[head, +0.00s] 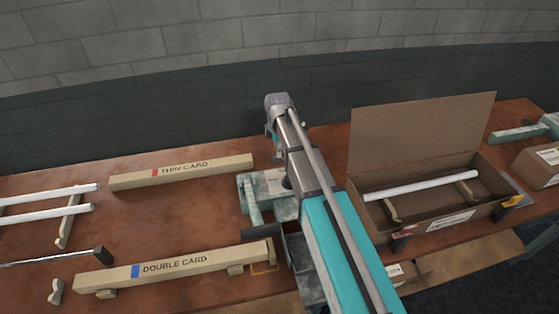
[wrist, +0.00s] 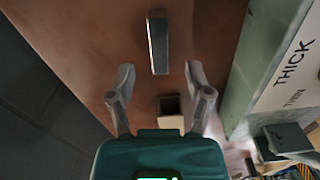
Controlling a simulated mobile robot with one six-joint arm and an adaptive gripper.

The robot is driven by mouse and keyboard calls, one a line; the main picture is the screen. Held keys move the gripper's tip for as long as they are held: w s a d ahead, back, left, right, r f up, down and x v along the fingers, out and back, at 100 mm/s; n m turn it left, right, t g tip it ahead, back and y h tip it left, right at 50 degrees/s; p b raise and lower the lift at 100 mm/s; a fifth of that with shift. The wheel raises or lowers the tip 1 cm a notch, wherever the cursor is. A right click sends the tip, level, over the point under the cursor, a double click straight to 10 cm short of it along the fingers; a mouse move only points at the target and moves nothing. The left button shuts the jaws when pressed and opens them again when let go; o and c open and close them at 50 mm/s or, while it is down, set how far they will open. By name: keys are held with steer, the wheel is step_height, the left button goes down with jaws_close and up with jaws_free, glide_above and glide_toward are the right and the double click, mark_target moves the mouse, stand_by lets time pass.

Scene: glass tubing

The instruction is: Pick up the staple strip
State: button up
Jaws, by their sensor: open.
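In the wrist view a short grey metallic bar, which looks like the staple strip (wrist: 158,45), lies on the brown table top. My gripper (wrist: 159,72) is open, with its two fingers spread apart. The strip lies ahead of the gap between the fingertips, roughly in line with it, and nothing is held. I cannot tell the height of the fingertips above the table. In the head view my arm reaches away to the back of the table, and I cannot make out the strip or the fingers there.
A green block labelled THICK and THIN (wrist: 285,65) stands right of the fingers. The head view shows an open cardboard box (head: 470,212) on the right and THIN CARD (head: 185,172) and DOUBLE CARD (head: 175,267) bars on the left.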

steer(key=shift+f+b, duration=1.6)
steer(key=shift+f, duration=0.3)
jaws_close()
